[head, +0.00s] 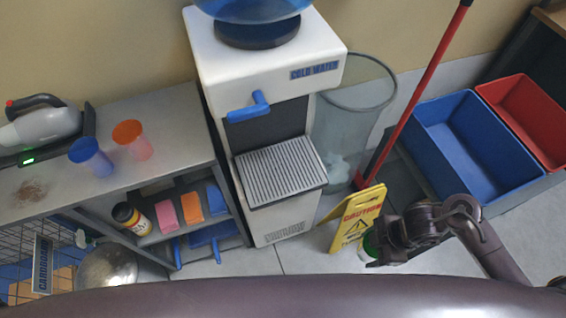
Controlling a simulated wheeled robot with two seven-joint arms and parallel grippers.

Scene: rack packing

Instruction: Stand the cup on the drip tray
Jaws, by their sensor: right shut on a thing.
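The drip tray (281,171) is a grey slatted grille at the front of the white water cooler (225,75), under its blue tap lever (248,108). Nothing stands on it. My right gripper (374,256) is right of and lower in the picture than the tray, by the yellow caution sign. It is shut on a green and pale thing (369,244), perhaps a cup, mostly hidden behind the gripper. My left gripper is out of view.
The yellow caution sign (352,213), a red-handled broom (418,90) and a clear bin (343,135) stand right of the cooler. Blue (440,112) and red (500,93) tubs are further right. A hand vacuum (45,122) sits on the counter (180,120).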

